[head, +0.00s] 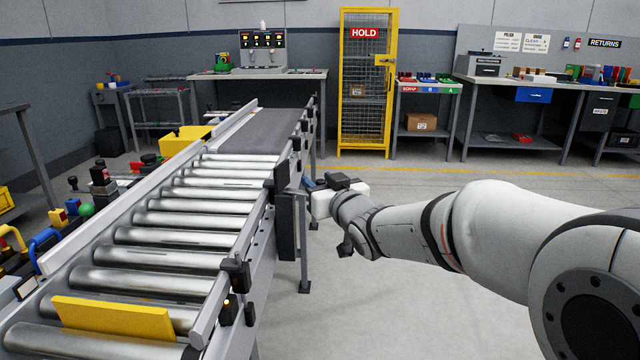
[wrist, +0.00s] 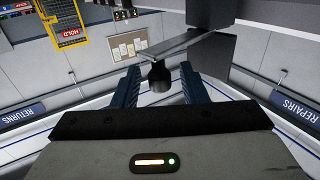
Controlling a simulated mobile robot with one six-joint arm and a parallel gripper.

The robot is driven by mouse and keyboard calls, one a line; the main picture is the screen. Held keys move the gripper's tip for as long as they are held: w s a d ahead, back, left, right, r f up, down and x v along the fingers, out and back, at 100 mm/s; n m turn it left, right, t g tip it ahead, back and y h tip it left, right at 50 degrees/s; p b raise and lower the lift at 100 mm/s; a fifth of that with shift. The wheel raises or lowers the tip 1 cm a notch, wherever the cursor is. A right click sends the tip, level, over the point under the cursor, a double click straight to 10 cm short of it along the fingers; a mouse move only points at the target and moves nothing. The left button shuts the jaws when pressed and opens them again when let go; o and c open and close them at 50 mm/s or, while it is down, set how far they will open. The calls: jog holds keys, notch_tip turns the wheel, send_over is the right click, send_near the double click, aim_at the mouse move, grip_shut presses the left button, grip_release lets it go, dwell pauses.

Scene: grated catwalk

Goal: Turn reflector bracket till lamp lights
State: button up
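In the wrist view, a flat grey metal bracket (wrist: 182,45) sticks out from a dark block, with a short black knob (wrist: 160,78) beneath it. My gripper (wrist: 160,68) has its two blue fingers apart, one on each side of the knob. Gaps show on both sides; I cannot tell the depth between them. In the head view my gripper (head: 318,188) is beside the conveyor's right side, near a tall black housing (head: 286,228). The bracket is not clearly visible there. A small amber light (head: 227,302) glows on a black sensor box on the conveyor's near right side.
The roller conveyor (head: 185,220) runs away from me, with a yellow plate (head: 115,318) across its near rollers. Tools and coloured parts crowd its left side. A yellow cage (head: 368,85) and benches stand at the back. The floor right of the conveyor is clear.

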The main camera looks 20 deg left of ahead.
jog(key=shift+c, duration=0.5)
grip_shut()
